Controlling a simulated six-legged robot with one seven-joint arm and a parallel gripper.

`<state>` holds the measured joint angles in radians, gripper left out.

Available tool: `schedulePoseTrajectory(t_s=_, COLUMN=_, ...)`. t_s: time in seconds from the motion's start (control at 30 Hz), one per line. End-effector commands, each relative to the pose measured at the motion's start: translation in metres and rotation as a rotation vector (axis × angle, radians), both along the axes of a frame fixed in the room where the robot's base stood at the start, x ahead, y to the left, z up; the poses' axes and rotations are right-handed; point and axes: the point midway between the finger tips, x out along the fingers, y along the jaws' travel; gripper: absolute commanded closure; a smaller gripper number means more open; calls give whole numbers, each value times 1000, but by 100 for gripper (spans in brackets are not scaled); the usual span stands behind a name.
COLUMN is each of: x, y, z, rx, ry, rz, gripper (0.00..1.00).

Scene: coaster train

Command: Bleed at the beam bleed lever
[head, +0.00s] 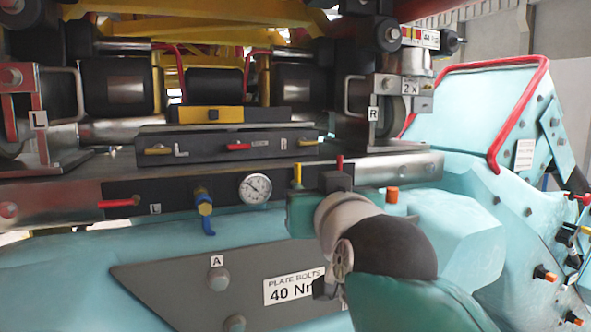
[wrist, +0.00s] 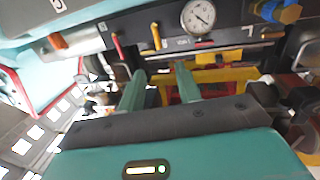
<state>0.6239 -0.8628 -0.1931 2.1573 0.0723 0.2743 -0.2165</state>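The steel beam (head: 75,200) runs across the head view, with a dark panel on its face. A brass valve with a blue lever (head: 207,222) hangs down left of a round white gauge (head: 255,188); no readable label marks it as the bleed lever. Both also show at the top of the wrist view, the blue lever (wrist: 288,14) and the gauge (wrist: 198,17). My gripper (wrist: 161,78) is open, its two teal fingers apart with nothing held. In the head view it is right of the gauge, its fingertips hidden.
A red lever (head: 118,203) sits at the panel's left. A yellow lever (head: 298,174) and another red lever (head: 339,163) stand upright close to my gripper. A dark block (head: 228,143) with small levers lies above the beam. A bolted plate (head: 180,280) is below.

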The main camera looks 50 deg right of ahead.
Motion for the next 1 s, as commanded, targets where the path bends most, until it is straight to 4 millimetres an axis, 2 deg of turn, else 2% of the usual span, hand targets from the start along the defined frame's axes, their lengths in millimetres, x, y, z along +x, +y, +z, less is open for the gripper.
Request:
schedulePoseTrajectory(t_s=0.13, x=-3, y=0, z=2, rx=-2, ry=-4, rz=-3, gripper=66)
schedulePoseTrajectory(t_s=0.27, x=4, y=-5, z=1, rx=0, ry=-1, rz=-1, gripper=66)
schedulePoseTrajectory(t_s=0.8, x=73, y=-68, z=0, rx=-1, ry=-1, rz=-1, gripper=66)
schedulePoseTrajectory(t_s=1.0, x=92, y=-85, z=1, rx=-2, ry=-2, rz=-1, gripper=66)
